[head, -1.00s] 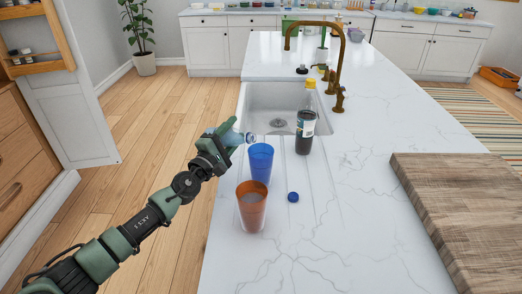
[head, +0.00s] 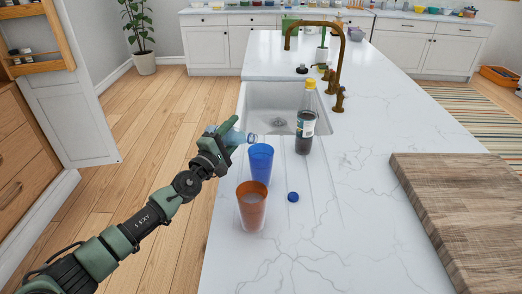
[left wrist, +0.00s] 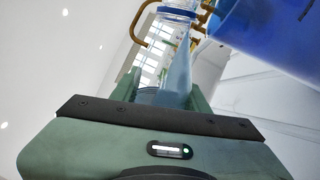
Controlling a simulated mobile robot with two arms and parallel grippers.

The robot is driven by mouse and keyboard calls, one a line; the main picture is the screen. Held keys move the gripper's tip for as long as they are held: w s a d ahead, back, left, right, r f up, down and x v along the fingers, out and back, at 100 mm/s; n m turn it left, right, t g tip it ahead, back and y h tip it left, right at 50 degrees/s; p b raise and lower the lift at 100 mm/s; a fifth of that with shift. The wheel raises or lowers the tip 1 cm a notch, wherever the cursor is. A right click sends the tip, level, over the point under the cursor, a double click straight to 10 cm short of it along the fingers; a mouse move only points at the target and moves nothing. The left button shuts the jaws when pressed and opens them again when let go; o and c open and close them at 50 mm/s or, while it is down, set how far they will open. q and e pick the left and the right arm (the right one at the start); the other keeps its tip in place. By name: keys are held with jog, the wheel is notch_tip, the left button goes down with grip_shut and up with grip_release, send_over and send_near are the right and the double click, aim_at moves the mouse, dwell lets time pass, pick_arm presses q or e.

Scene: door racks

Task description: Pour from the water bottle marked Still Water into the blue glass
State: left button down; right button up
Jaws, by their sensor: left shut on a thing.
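My left gripper (head: 226,132) is shut on a clear, bluish water bottle (head: 237,137). The bottle is tipped nearly on its side, its open mouth pointing right, just above the rim of the blue glass (head: 260,165). The blue glass stands upright on the counter. In the left wrist view the bottle (left wrist: 178,62) lies between the fingers with water in it, and the blue glass (left wrist: 275,35) is at the upper right. No stream shows clearly, the glass's contents are hidden, and no label wording is readable. My right gripper is out of view.
An orange glass (head: 251,208) stands in front of the blue glass. A blue cap (head: 292,197) lies to the right. A dark bottle with a yellow cap (head: 306,122) stands by the sink (head: 262,98). A wooden board (head: 460,205) lies at right; the counter between is clear.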

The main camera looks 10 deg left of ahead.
pick_arm(q)
jog(key=shift+d+r+m+p, duration=0.25)
jog(key=shift+r+m+p, duration=0.45)
jog(key=shift+m, duration=0.3)
dwell(2.5)
